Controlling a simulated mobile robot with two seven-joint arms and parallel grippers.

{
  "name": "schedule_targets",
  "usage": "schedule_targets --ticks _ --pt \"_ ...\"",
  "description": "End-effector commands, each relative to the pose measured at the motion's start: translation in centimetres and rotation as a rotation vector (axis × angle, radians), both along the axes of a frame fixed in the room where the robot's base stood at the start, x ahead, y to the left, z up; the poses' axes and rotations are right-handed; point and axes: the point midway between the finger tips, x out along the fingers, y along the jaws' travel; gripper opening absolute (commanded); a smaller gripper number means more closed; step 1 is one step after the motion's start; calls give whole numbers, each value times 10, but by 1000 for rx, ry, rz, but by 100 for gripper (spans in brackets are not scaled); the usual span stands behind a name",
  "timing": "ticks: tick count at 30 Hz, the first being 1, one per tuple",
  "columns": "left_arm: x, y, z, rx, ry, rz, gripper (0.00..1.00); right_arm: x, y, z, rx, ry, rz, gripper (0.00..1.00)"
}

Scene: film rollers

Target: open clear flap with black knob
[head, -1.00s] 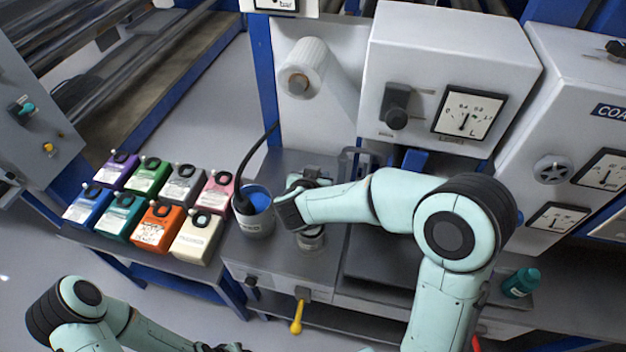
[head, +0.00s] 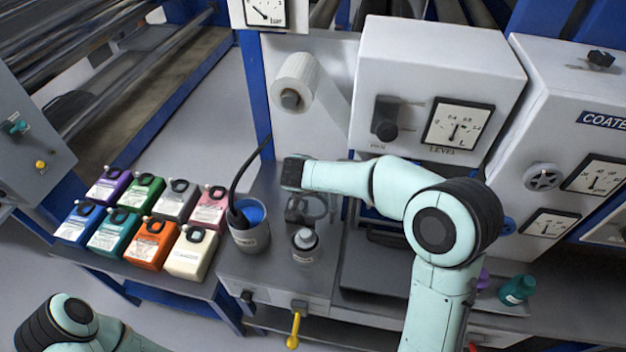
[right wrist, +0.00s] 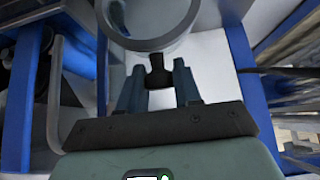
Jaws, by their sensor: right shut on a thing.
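My right gripper (right wrist: 157,88) is shut on the black knob (right wrist: 158,66), which sits between its two fingers in the right wrist view. The clear round flap (right wrist: 150,12) spans the top of that view, just beyond the knob. In the head view my right gripper (head: 297,211) points down, with the round flap (head: 318,205) beside it. The flap appears raised behind the small grey round container (head: 305,244), but its exact angle is hard to judge. The knob is hidden there by the gripper. My left arm shows at the lower left, its gripper out of frame.
A grey pot (head: 249,232) with blue contents and a black hose stands left of the container. Several coloured canisters (head: 150,246) stand farther left. A yellow-handled valve (head: 295,328) hangs at the front. White gauge boxes (head: 435,95) stand behind.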

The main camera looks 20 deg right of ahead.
Motion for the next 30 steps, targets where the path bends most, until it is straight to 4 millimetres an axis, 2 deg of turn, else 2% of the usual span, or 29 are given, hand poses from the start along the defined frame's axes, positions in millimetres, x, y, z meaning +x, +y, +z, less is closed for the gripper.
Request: schedule_targets --ticks 2,3,5,17,20,30 --pt "0 0 0 0 0 0 43 -1 1 -1 2 2 1 0" --pt "0 0 0 0 0 0 43 -1 2 -1 2 2 1 36" --pt "0 0 0 0 0 0 43 -1 2 -1 1 3 2 56" --pt "0 0 0 0 0 0 43 -4 3 5 0 0 0 56" --pt "0 0 0 0 0 0 43 -11 8 17 0 -3 1 56" --pt "0 0 0 0 0 0 43 -49 34 76 0 -3 3 56"
